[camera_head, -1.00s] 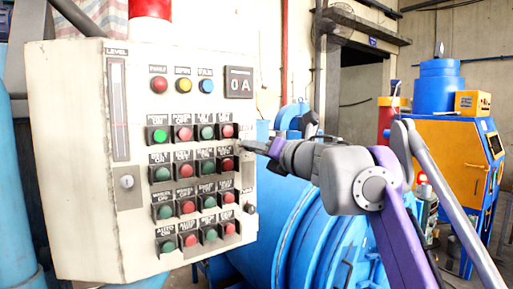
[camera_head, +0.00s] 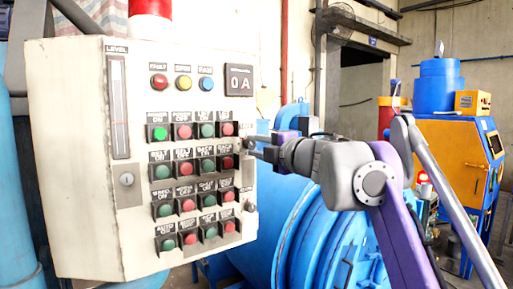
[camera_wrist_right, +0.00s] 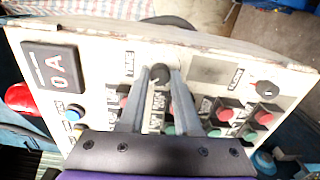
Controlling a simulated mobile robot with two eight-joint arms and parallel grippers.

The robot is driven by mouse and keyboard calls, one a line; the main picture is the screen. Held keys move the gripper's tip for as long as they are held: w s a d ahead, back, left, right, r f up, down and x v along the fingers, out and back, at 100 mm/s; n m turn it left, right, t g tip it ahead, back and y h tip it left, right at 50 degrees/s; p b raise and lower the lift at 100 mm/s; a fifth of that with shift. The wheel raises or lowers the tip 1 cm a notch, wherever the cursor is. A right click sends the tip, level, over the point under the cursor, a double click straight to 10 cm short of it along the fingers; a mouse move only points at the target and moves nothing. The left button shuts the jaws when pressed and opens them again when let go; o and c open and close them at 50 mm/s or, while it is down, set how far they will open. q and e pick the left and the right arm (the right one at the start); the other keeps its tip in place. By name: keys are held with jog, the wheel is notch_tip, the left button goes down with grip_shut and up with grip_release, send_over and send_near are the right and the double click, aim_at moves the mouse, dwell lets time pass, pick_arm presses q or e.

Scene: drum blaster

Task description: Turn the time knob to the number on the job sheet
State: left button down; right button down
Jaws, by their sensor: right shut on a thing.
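The time knob (camera_wrist_right: 160,73) is a small dark round knob on the white control panel (camera_wrist_right: 120,50). In the right wrist view it sits between the fingertips of my right gripper (camera_wrist_right: 158,76), which is shut on it. The number the knob points to is too small to read. In the head view the right gripper (camera_head: 250,146) reaches the panel's right edge from the right and hides the knob. No job sheet can be made out for certain. My left gripper is not in view.
A second knob (camera_wrist_right: 266,88) is to the right in the wrist view. Rows of red and green buttons (camera_head: 183,131) fill the panel front beside the gripper. A display (camera_head: 239,80) reads "0 A". A blue drum (camera_head: 300,225) stands behind the right arm.

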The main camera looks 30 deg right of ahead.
jog(key=m, duration=0.4)
jog(key=shift+m, duration=1.8)
jog(key=c, duration=0.6)
grip_release()
jog(key=shift+s+b, duration=0.1)
jog(key=shift+b, duration=0.2)
